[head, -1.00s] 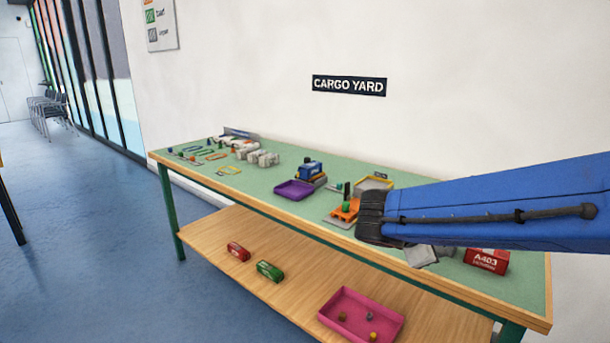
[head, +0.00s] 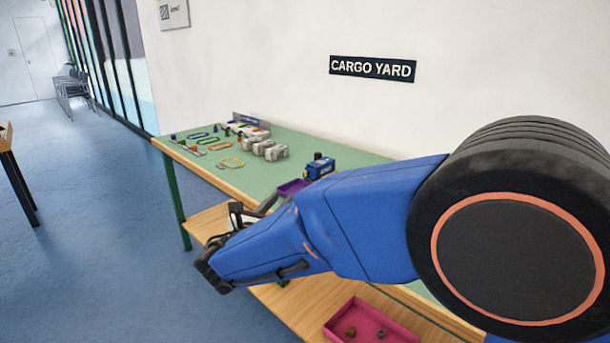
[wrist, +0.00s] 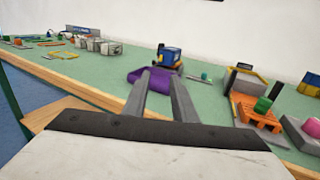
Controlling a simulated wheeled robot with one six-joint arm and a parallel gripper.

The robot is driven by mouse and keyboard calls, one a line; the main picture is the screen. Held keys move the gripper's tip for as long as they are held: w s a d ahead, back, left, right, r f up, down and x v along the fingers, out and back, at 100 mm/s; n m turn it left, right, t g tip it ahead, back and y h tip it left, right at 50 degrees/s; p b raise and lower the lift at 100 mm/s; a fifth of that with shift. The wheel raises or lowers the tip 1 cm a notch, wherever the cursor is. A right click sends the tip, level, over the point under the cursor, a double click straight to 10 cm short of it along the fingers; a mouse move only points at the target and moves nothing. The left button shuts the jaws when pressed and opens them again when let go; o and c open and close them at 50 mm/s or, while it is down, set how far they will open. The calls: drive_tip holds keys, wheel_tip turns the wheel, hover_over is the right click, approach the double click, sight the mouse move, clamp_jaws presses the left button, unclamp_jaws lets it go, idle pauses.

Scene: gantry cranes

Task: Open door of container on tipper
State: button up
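The tipper with its blue container (head: 320,166) stands on the green table towards the wall. It also shows in the wrist view (wrist: 170,58), above and behind a purple tray (wrist: 165,77). The container's door cannot be made out at this size. My gripper (wrist: 160,74) is open, its two grey fingers apart with nothing between them. In the wrist view the fingers point at the purple tray, and the tipper is beyond their tips. In the head view my arm hides most of the tray (head: 291,187).
In the wrist view, an orange piece (wrist: 255,112) with a green block and a yellow-rimmed tray (wrist: 246,79) lie to the right. Several grey blocks (head: 269,150) and coloured loops (head: 231,163) are on the left. A pink tray (head: 372,325) is on the lower shelf.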

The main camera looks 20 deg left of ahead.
sight(305, 174)
drive_tip(key=w, duration=1.6)
drive_tip(key=shift+w, duration=0.2)
clamp_jaws()
